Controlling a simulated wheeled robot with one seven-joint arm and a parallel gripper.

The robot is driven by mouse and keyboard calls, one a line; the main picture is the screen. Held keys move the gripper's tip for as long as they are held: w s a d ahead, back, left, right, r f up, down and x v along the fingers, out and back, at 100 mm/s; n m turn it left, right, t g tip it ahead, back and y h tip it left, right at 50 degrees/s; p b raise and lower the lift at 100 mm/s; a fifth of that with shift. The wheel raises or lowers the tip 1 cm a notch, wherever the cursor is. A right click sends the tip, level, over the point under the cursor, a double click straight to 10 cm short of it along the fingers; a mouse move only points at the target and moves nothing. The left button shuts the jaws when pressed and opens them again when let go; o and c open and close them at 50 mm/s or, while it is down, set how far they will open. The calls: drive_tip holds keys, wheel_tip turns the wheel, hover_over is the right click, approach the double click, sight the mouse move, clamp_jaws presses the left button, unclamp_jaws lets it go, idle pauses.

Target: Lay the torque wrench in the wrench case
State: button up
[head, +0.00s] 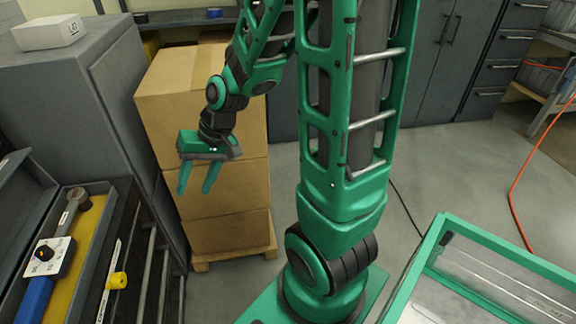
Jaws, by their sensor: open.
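A long tool that looks like the torque wrench lies at the lower left, with a blue handle (36,299), a white dial box with a black knob (48,257) and a grey round head (79,199). It lies lengthwise inside a dark, yellow-lined open tray that looks like the wrench case (92,237). The handle end runs toward the bottom edge of the picture. I cannot tell whether it is fully seated. My gripper (197,186) is open and empty, fingers pointing down, in front of the cardboard boxes, to the right of the case and apart from it.
Stacked cardboard boxes (205,125) stand on a pallet behind my gripper. A grey cabinet (125,90) stands left of them, with a white box (48,32) on top. A white strip with a yellow knob (117,281) lies beside the case. Open floor (440,170) is at right.

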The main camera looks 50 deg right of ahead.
drive_tip(key=s+d+r+m+g+h, duration=0.1)
drive_tip(key=s+d+r+h, duration=0.1)
drive_tip(key=s+d, duration=0.5)
drive_tip(key=s+d+r+m+g+h, duration=0.1)
drive_tip(key=s+d+r, duration=0.4)
drive_tip(key=s, duration=0.8)
drive_tip(key=shift+s+d+r+g+h, duration=0.15)
drive_tip(key=shift+d+r+g+h, duration=0.3)
drive_tip(key=shift+d, duration=0.65)
drive_tip(key=shift+f, duration=0.15)
drive_tip(key=shift+w+f, duration=0.25)
drive_tip(key=shift+w, duration=0.4)
